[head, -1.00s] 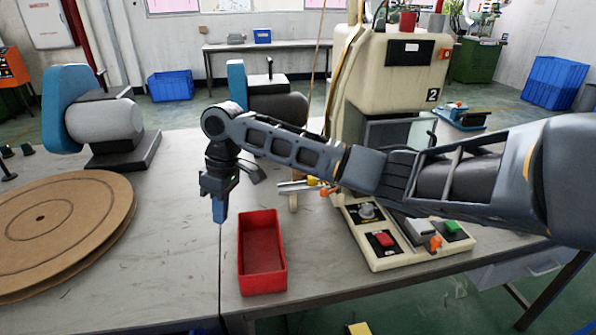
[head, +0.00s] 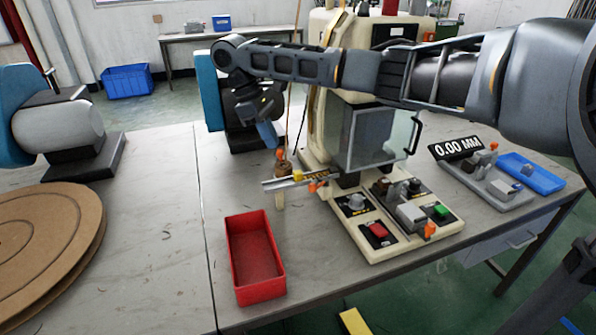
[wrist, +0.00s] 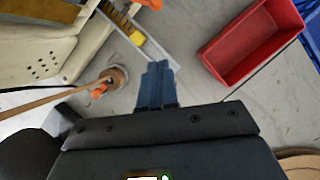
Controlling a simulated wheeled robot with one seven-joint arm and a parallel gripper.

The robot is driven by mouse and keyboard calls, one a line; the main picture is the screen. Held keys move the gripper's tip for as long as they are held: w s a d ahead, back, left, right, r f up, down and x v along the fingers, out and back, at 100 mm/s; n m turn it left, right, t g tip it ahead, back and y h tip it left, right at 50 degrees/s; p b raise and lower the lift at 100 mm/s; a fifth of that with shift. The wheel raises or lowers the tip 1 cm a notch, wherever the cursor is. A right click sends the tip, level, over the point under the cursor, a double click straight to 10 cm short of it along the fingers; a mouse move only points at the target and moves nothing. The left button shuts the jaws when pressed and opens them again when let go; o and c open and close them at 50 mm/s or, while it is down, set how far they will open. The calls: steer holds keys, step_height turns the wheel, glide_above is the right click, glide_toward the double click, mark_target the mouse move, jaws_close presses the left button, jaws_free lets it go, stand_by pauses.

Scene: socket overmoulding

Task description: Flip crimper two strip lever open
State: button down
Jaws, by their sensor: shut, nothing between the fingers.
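The cream crimper (head: 322,100) stands on the bench, partly behind my arm. At its left front a metal rail (head: 270,184) carries yellow and orange parts. A small orange-tipped part (head: 280,153) stands by a brown round piece (head: 283,167) at the rail; I cannot tell surely which orange part is the strip lever. In the wrist view this orange tip (wrist: 98,91) lies left of my fingers, with the rail (wrist: 160,68) beyond them. My gripper (head: 272,142) has its blue fingers shut and empty, above and left of the rail. The fingers also show in the wrist view (wrist: 157,68).
A red bin (head: 255,293) sits in front of the rail. The crimper's control panel (head: 377,235) has red and green buttons. A clear guard (head: 375,135) stands above it. A gauge (head: 457,148) and blue tray (head: 530,172) are at right. A thin brown strand (wrist: 45,104) runs near my gripper.

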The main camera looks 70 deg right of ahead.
steer(key=s+f+p, duration=0.1)
steer(key=s+f, duration=0.6)
steer(key=f, duration=0.2)
steer(key=shift+s+d+f, duration=0.15)
steer(key=shift+s+d, duration=0.1)
steer(key=shift+s, duration=0.1)
